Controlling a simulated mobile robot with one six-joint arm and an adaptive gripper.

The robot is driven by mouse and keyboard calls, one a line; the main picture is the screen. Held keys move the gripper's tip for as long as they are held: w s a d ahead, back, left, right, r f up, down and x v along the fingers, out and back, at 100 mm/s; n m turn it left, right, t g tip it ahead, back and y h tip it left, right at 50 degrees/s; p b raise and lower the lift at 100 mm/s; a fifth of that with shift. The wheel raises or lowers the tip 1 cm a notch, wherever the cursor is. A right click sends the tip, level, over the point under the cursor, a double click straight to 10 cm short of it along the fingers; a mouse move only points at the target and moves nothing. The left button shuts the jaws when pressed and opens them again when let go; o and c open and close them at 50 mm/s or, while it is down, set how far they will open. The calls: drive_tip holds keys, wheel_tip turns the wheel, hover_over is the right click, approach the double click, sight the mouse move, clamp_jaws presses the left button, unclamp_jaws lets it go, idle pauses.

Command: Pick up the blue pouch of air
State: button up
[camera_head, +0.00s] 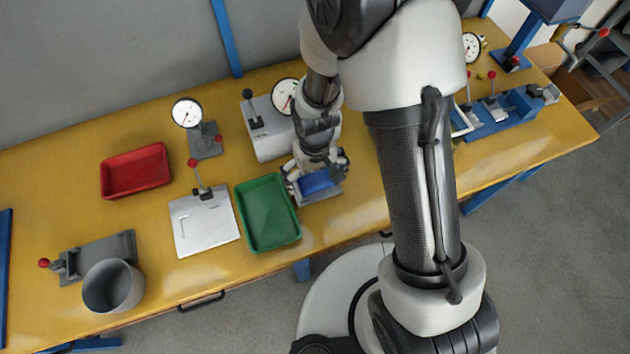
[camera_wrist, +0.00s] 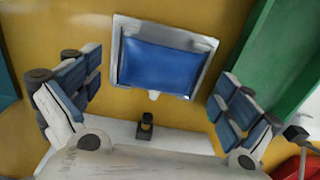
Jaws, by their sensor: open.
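The blue pouch of air (camera_head: 316,183) lies on a small grey plate on the yellow bench, just right of the green tray. In the wrist view the blue pouch (camera_wrist: 160,66) lies flat inside a grey metal frame (camera_wrist: 205,48). A small pale tab sticks out at its near edge. My gripper (camera_head: 318,170) is over the pouch in the head view. In the wrist view my gripper (camera_wrist: 160,98) is open, with one finger pad on each side, wider than the pouch. Nothing is between the pads at their own height that I can see.
A green tray (camera_head: 268,212) stands close on the left. A grey machine with a dial (camera_head: 266,142) stands behind the pouch. A silver plate (camera_head: 204,222), a red tray (camera_head: 135,170) and a grey pot (camera_head: 112,286) are farther left. A blue fixture (camera_head: 500,118) is at right.

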drive_tip(key=shift+c, duration=0.3)
drive_tip(key=c, duration=1)
drive_tip(key=shift+o, duration=0.2)
drive_tip(key=shift+r, duration=0.1)
